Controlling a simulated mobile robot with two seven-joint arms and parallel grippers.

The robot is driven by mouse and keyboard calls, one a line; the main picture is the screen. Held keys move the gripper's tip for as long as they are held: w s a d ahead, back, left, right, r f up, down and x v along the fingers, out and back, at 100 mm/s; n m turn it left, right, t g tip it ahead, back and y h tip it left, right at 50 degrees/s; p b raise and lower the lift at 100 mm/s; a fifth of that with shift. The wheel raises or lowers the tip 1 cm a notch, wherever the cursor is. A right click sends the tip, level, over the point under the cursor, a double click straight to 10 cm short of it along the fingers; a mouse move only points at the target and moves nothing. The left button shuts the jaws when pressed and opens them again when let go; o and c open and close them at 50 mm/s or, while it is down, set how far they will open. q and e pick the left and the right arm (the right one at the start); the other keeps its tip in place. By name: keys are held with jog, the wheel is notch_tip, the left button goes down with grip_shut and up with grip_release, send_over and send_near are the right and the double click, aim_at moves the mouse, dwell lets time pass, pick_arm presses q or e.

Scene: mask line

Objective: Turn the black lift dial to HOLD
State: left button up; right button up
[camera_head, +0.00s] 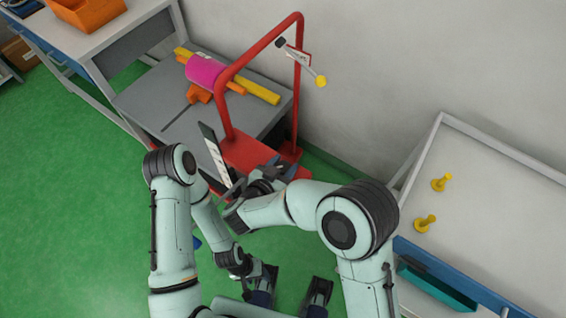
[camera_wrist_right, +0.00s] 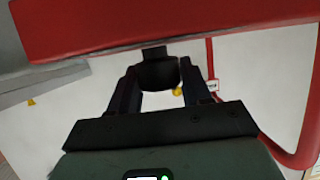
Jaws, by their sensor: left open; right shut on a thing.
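The black dial (camera_wrist_right: 160,68) shows in the right wrist view, between the two fingers of my right gripper (camera_wrist_right: 160,82), which is shut on it. It sits just below a red part of the lift. Its pointer and any HOLD mark cannot be made out. In the head view my right gripper (camera_head: 272,172) is low at the red lift frame (camera_head: 240,152), and the dial is hidden there. My left gripper (camera_head: 291,289) is open and empty, low over the green floor at the bottom of the head view.
The lift's grey platform (camera_head: 160,107) carries a magenta roll (camera_head: 204,70), yellow bars (camera_head: 262,93) and orange pieces. A dark-edged white panel (camera_head: 216,158) stands close to my right gripper. A yellow-tipped lever (camera_head: 320,81) hangs near the red handle. A table (camera_head: 500,215) stands at right.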

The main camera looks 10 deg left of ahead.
pick_arm(q)
jog(key=shift+s+r+p, duration=0.1)
jog(key=shift+r+p, duration=0.2)
jog(key=shift+r, duration=0.05)
pick_arm(e)
jog(key=shift+m+g+h, duration=0.3)
jog(key=shift+m+h, duration=0.3)
jog(key=o, duration=1)
jog(key=shift+w, duration=0.1)
jog(key=shift+c, duration=0.2)
